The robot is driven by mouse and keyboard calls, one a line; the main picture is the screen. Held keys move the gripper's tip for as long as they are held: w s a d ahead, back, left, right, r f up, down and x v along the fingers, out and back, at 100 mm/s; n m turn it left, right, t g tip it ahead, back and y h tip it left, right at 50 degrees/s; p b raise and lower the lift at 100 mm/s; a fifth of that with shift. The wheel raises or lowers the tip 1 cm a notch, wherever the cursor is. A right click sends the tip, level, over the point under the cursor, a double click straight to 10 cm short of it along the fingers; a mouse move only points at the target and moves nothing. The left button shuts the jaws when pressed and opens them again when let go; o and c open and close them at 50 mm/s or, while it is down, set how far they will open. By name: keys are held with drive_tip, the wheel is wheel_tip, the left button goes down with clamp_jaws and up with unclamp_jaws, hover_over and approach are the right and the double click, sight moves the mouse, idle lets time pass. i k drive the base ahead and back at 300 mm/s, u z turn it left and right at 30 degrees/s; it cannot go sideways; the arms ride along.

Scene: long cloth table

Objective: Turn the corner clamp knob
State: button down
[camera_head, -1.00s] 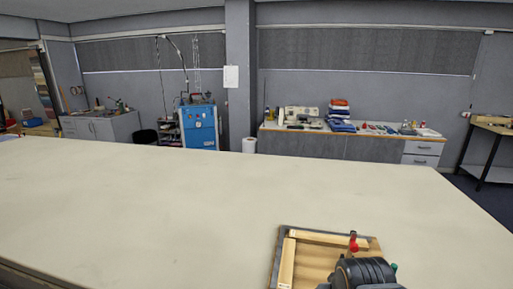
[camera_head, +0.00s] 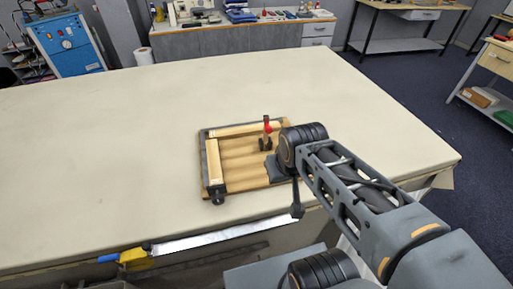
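A wooden board (camera_head: 243,172) lies near the table's front edge, with two pale wood strips on it: one along the back (camera_head: 240,130) and one along the left (camera_head: 213,160). A small dark clamp with a round black knob (camera_head: 218,198) sits at the board's front left corner. An upright red-handled clamp (camera_head: 267,126) stands at the back right. My arm comes in from the right, its wrist over the board's right side. My gripper is not clearly distinguishable among the dark parts below the wrist, so its opening cannot be told.
The cloth table (camera_head: 110,150) is clear to the left of and behind the board. A yellow tool with a blue end (camera_head: 135,257) and a long pale metal strip (camera_head: 215,237) show along the table's front side. A blue cabinet (camera_head: 66,45) stands beyond the table.

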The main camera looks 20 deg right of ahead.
sight(218, 199)
drive_tip(key=k, duration=0.5)
drive_tip(key=z, duration=1.85)
drive_tip(key=k, duration=1.05)
drive_tip(key=u, duration=2.1)
drive_tip(key=i, duration=1)
